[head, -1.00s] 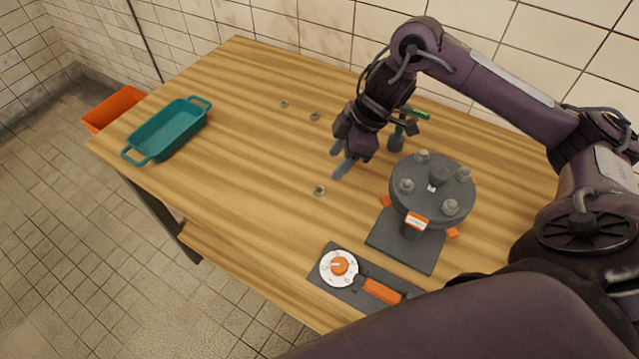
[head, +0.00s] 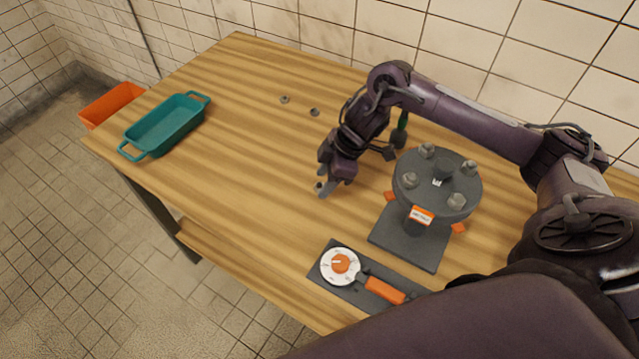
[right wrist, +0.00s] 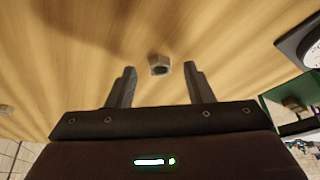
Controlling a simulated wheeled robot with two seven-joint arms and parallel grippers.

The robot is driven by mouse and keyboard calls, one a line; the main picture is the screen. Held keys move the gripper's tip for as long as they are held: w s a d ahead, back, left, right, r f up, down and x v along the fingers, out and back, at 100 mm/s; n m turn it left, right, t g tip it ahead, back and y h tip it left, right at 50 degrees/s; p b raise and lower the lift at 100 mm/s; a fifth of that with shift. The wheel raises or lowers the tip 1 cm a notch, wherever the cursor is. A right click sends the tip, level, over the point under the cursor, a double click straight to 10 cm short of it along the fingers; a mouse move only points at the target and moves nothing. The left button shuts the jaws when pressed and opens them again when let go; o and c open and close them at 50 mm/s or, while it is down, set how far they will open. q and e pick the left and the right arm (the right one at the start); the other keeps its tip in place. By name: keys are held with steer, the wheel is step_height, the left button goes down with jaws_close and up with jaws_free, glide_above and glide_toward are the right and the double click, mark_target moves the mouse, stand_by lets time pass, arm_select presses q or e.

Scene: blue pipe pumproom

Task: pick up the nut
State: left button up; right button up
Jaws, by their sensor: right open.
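A small grey nut (head: 318,187) lies on the wooden table, partly hidden beside my right gripper's fingertips in the head view. In the right wrist view the nut (right wrist: 159,65) is centred between the two fingers, level with or slightly beyond their tips, with clear space on both sides. My right gripper (head: 325,189) is open and empty, pointing down low over the table; its fingers also show in the right wrist view (right wrist: 159,72). I cannot tell its exact height above the wood. Two more nuts (head: 285,99) (head: 315,112) lie farther back. My left gripper is not in view.
A dark round flange on a stand (head: 437,187), with several bolts, is right of the gripper. A dial tool with an orange handle (head: 385,290) lies near the front edge. A teal tray (head: 165,128) and an orange bin (head: 110,104) are at left. The table's left middle is clear.

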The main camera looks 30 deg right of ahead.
steer(key=shift+a+f, duration=0.15)
steer(key=shift+f, duration=0.25)
steer(key=shift+c, duration=0.2)
jaws_close()
steer(key=shift+r, duration=0.1)
